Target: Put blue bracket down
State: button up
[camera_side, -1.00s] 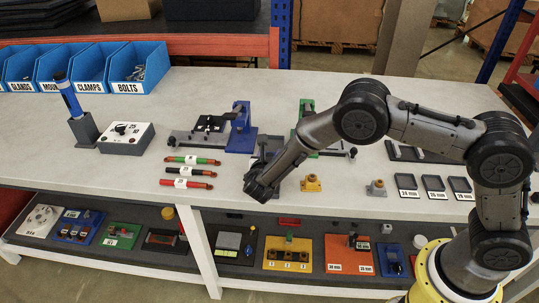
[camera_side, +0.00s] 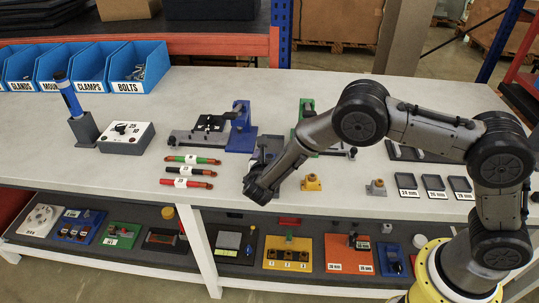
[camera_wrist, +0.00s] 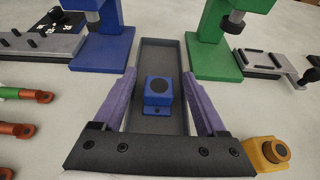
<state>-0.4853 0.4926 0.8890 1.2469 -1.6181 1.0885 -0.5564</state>
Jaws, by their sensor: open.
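The blue bracket (camera_wrist: 158,95), a small block with a dark round top, sits in a grey tray (camera_wrist: 160,55) in the wrist view. My gripper (camera_wrist: 160,95) is open, with its two purple fingers apart on the left and right of the bracket and a gap on each side. In the side view my gripper (camera_side: 258,188) is low over the bench near its front edge, and the arm hides the bracket there.
A blue press (camera_wrist: 104,35) and a green press (camera_wrist: 215,40) stand beyond the tray. A yellow bracket (camera_wrist: 266,152) is close to my right finger; a grey one (camera_side: 376,188) stands farther right. Cable pieces (camera_side: 188,171) lie to the left.

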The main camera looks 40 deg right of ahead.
jog(key=v, duration=1.1)
jog(key=shift+s+a, duration=0.2)
jog(key=shift+d+r, duration=0.1)
jog(key=s+d+r+m+g+y, duration=0.2)
jog(key=d+r+m+y, duration=0.25)
jog(key=r+m, duration=0.6)
jog(key=s+d+r+m+g+y, duration=0.2)
jog(key=d+r+m+y, duration=0.3)
jog(key=r+m, duration=0.55)
jog(key=s+d+f+m, duration=0.1)
jog(key=s+d+m, duration=0.1)
jog(key=s, duration=1)
jog(key=s+d+f+m, duration=0.2)
jog(key=s+m, duration=0.1)
jog(key=s, duration=1)
jog(key=shift+s+m, duration=0.2)
jog(key=shift+m, duration=0.2)
